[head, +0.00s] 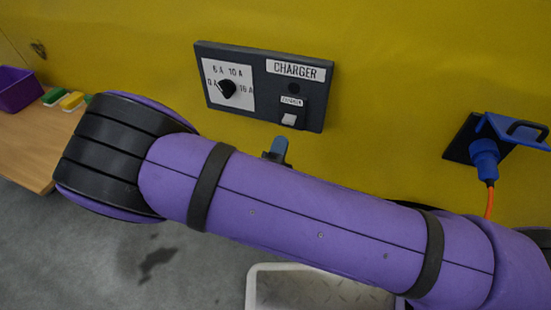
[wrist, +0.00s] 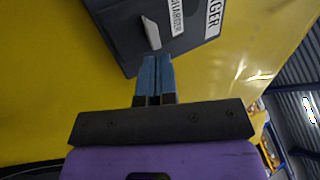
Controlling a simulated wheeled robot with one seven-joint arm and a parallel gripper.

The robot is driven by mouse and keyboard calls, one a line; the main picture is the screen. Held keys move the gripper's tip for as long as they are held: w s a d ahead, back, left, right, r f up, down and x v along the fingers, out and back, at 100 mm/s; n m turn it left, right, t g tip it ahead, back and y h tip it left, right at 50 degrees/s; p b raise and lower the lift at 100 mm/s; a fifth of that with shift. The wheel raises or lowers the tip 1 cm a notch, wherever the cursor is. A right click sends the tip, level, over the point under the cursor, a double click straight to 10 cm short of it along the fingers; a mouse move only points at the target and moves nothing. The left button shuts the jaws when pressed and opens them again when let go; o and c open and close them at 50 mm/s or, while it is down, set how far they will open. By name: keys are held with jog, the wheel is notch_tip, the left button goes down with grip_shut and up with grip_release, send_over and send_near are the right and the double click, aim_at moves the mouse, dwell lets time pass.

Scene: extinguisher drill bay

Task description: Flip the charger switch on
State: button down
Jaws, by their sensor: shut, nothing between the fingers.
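The charger panel (head: 245,92) is a dark box on the yellow wall in the head view, with a dial (head: 227,89) at its left and a CHARGER label at its right. The white charger switch (head: 289,119) sits at its lower right, below a small label. In the wrist view the switch (wrist: 151,33) shows as a pale lever on the dark panel (wrist: 125,45). My gripper (wrist: 154,62) is shut and empty, its blue fingertips just below the switch and apart from it in the picture. In the head view my gripper (head: 279,146) shows below the panel, mostly hidden by my arm.
A blue plug (head: 485,158) with an orange cable sits in a wall socket at the right, under a raised blue cover (head: 515,130). A wooden table (head: 30,150) at the left holds a purple bin (head: 18,90) and coloured blocks. A white-rimmed tray (head: 252,285) lies below.

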aim_at(290, 115)
jog(key=x, duration=0.6)
jog(key=shift+w+r, duration=0.1)
jog(key=shift+w, duration=0.1)
jog(key=shift+w+d+r+g, duration=0.15)
jog(key=shift+w+r+g, duration=0.05)
jog(key=shift+g, duration=0.2)
jog(key=shift+s+f, duration=0.1)
jog(key=shift+s, duration=0.15)
jog(key=s+a+f, duration=0.1)
jog(key=s+a, duration=0.1)
jog(key=s, duration=0.4)
jog(key=s+a, duration=0.2)
jog(key=s, duration=0.4)
jog(key=shift+s+a+f, duration=0.3)
jog(key=shift+a+f, duration=0.1)
